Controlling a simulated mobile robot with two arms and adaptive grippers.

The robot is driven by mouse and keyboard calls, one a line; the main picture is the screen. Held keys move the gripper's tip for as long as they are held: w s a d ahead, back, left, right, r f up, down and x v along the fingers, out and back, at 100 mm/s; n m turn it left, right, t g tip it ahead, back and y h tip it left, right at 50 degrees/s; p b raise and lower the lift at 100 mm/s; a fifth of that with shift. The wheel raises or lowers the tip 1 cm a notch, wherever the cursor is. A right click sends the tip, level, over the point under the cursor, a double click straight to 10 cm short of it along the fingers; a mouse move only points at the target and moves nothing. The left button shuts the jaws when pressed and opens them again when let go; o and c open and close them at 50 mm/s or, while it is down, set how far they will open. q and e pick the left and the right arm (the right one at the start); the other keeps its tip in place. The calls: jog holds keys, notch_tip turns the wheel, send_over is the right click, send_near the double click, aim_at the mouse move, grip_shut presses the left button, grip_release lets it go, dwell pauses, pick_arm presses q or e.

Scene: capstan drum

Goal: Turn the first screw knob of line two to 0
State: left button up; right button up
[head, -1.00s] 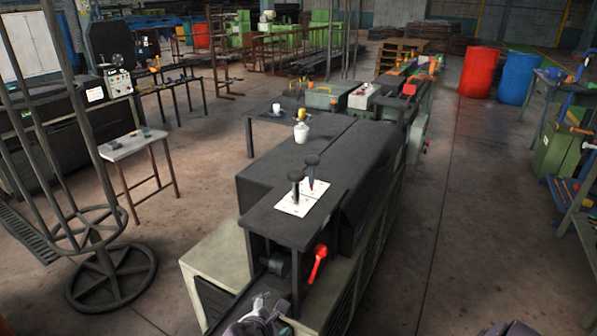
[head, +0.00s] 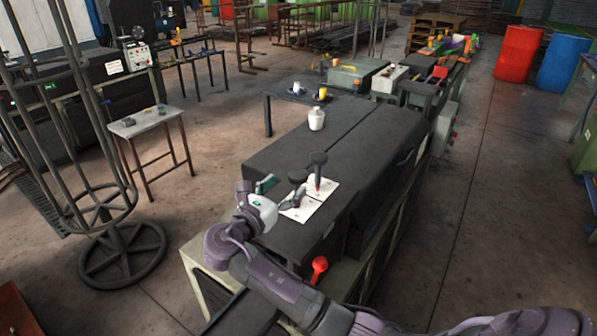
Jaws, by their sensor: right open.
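Two black screw knobs on upright stems stand on the dark machine top (head: 275,165): the nearer knob (head: 297,176) and the farther knob (head: 318,158). Each stands at a white marked plate, a nearer plate (head: 302,211) and a farther plate (head: 328,188). The scale marks are too small to read. My right gripper (head: 280,192) is open just left of the nearer knob, with its fingertips pointing toward it. One fingertip overlaps the nearer stem in the picture; I cannot tell whether they touch. The gripper hides part of the nearer plate. My left gripper is not in view.
A red-handled lever (head: 319,265) sits below the front of the machine top, close to my right forearm. A white bottle (head: 316,119) stands behind the knobs. A side table (head: 145,122) and a round-based rack (head: 122,254) stand left. Open floor lies to the right.

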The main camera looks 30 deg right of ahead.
aim_at(293, 179)
jog(key=x, duration=0.4)
jog(key=shift+w+d+r+p, duration=0.1)
jog(key=shift+d+p, duration=0.2)
jog(key=shift+d, duration=0.05)
jog(key=shift+w+d, duration=0.15)
jog(key=shift+d, duration=0.15)
jog(key=shift+w+d, duration=0.2)
jog(key=shift+d, duration=0.15)
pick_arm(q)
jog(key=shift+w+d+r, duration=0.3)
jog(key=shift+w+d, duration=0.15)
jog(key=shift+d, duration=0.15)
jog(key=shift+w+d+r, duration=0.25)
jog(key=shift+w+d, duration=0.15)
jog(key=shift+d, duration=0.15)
pick_arm(e)
jog(key=shift+c, duration=0.4)
